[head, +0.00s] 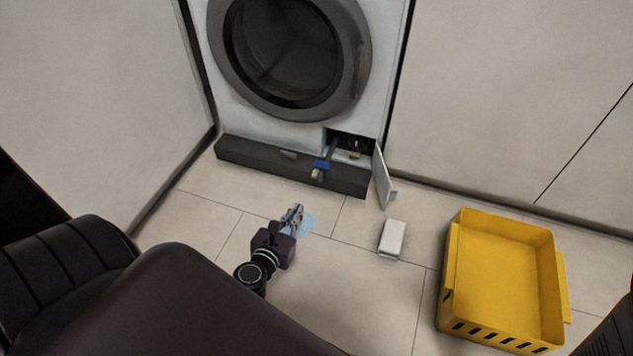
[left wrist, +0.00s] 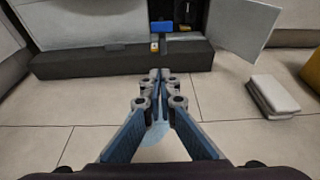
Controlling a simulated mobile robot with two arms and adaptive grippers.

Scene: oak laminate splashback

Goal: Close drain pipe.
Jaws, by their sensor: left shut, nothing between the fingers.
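The washing machine's small service hatch (head: 384,178) stands open at its lower right. The drain pipe (head: 321,165) hangs out of the opening over the dark plinth. It has a blue part and a pale end, and its blue part (left wrist: 162,27) also shows in the left wrist view, just beyond the fingertips. I cannot tell whether its end is capped. My left gripper (head: 298,208) is shut and empty, low over the floor in front of the pipe and apart from it. Its fingertips meet in the left wrist view (left wrist: 160,73). My right gripper is not in view.
A pale bluish puddle (head: 307,224) lies on the tiles beneath my left gripper. A white block-like item (head: 392,239) lies right of it. A yellow crate (head: 453,292) stands farther right. The dark plinth (head: 245,155) and open hatch door bound the space ahead.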

